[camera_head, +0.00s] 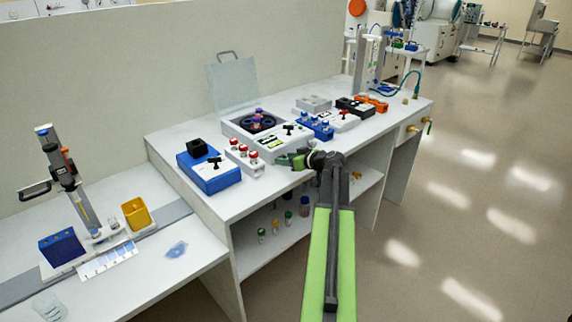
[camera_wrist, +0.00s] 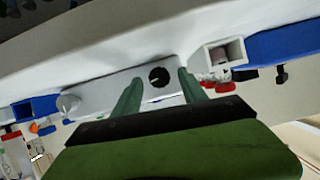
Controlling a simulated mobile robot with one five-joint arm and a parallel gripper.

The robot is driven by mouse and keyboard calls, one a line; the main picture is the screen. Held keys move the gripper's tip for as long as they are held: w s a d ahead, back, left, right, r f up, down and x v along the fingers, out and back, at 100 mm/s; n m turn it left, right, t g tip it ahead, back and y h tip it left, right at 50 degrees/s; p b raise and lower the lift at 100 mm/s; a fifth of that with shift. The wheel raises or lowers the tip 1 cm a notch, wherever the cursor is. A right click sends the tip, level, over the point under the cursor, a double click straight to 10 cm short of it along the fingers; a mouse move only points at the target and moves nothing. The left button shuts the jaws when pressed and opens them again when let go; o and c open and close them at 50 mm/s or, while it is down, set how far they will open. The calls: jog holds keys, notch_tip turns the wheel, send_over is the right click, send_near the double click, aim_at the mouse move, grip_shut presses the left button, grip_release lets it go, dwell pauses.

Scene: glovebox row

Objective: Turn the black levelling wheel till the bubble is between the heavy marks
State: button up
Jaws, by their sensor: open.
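My gripper (camera_head: 296,160) is at the front edge of the raised bench, by the pale instrument with the round dark opening. In the wrist view its two green fingers (camera_wrist: 160,88) are spread with nothing held between them. A round black knob (camera_wrist: 160,76) with a white line on it sits on a pale front panel (camera_wrist: 100,92). It appears between the fingertips, and I cannot tell the remaining gap. It may be the levelling wheel, but I cannot tell. In the head view my gripper and arm hide that spot. I cannot make out a bubble or heavy marks.
A white rack with red caps (camera_head: 245,156) and a blue box (camera_head: 208,172) stand left of my gripper. A blue rack (camera_head: 315,127) stands behind, right. Bottles stand on the shelf below. The floor (camera_head: 450,210) to the right is clear.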

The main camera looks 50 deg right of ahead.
jog(key=shift+w+f, duration=0.2)
jog(key=shift+w, duration=0.25)
grip_shut()
jog(key=shift+d, duration=0.1)
jog(key=shift+d+f+m+y+b, duration=0.15)
jog(key=shift+m+y+b, duration=0.25)
jog(key=shift+m+y, duration=0.6)
jog(key=shift+s+m+y+b, duration=0.1)
jog(key=shift+m+y+b, duration=0.45)
jog(key=shift+m, duration=0.45)
jog(key=shift+m+t+y+b, duration=0.25)
jog(key=shift+m+t+b, duration=0.15)
jog(key=shift+m, duration=0.2)
